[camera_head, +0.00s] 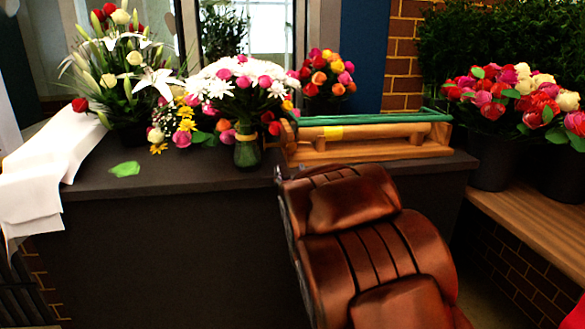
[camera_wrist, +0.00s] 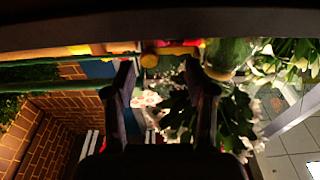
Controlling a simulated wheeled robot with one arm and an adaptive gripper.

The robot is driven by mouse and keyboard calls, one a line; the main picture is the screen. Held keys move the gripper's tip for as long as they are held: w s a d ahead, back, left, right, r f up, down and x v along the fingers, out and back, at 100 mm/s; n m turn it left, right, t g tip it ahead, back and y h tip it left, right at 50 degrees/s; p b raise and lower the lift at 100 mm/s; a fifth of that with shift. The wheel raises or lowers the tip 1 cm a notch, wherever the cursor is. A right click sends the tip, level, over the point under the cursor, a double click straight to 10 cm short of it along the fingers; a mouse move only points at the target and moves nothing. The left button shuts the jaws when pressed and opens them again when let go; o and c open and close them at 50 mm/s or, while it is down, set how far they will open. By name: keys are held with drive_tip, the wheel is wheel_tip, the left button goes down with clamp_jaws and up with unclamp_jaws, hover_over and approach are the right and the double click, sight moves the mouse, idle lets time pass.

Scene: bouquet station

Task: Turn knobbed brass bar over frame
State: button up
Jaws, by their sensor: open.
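A wooden frame (camera_head: 370,147) stands on the dark counter, with a long green bar (camera_head: 385,118) along its top and a yellow patch near its left part. In the wrist view, a round yellow knob (camera_wrist: 150,60) with a short yellow length beside it shows just beyond and between my fingertips; I cannot tell whether it belongs to the brass bar. My gripper (camera_wrist: 159,68) is open, with nothing between its fingers. No full brass bar can be made out.
A green vase (camera_head: 247,151) of white and pink flowers stands just left of the frame. White paper (camera_head: 50,160) drapes over the left end of the counter (camera_head: 95,181). Buckets of flowers (camera_head: 490,161) stand on a wooden bench at the right. A loose green leaf (camera_head: 125,169) lies on the counter.

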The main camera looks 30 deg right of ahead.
sight(292, 149)
drive_tip(key=shift+s+d+t+h+b, duration=0.15)
drive_tip(key=shift+d+t+h+b, duration=0.35)
drive_tip(key=shift+d+t+b, duration=0.5)
drive_tip(key=shift+t, duration=0.3)
drive_tip(key=shift+r+b+x, duration=0.15)
drive_tip(key=shift+b+x, duration=0.2)
drive_tip(key=shift+x, duration=1.6)
drive_tip(key=shift+r+b+x, duration=0.15)
drive_tip(key=shift+b+x, duration=0.15)
drive_tip(key=shift+x, duration=1.65)
drive_tip(key=shift+s+a, duration=0.1)
drive_tip(key=shift+s, duration=0.05)
drive_tip(key=shift+c, duration=0.2)
clamp_jaws()
